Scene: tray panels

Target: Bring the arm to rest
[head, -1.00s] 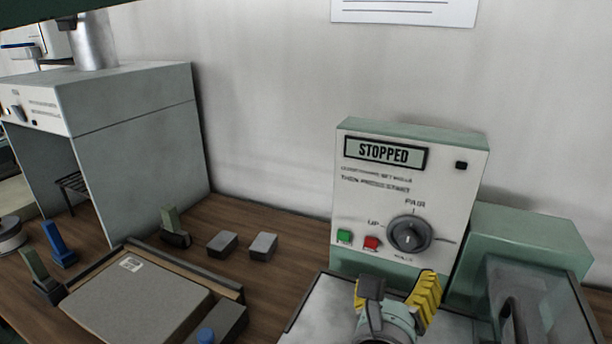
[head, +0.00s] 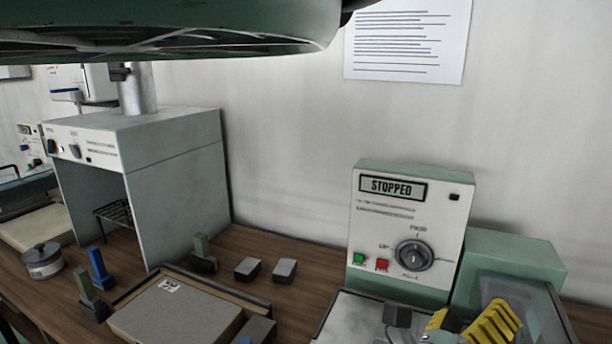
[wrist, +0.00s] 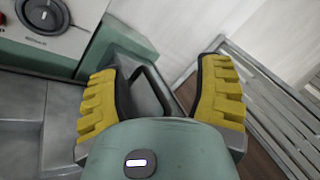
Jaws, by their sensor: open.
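My gripper (wrist: 160,100) has ribbed yellow fingers, spread wide apart with nothing between them in the wrist view. In the head view my gripper (head: 466,330) is at the lower right, in front of the green control box (head: 408,228) and partly cut off by the frame's bottom edge. The box's display reads STOPPED, and it has a dial, a green button and a red button. A dark handle (wrist: 150,92) shows beyond the fingers in the wrist view; I cannot tell its distance from them.
A green unit with a clear cover (head: 515,262) stands right of the control box. A grey hood (head: 150,150) stands at the left. A grey board (head: 165,312), two small grey blocks (head: 249,268) (head: 285,270), a blue upright piece (head: 100,268) and a round tin (head: 43,262) are on the bench.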

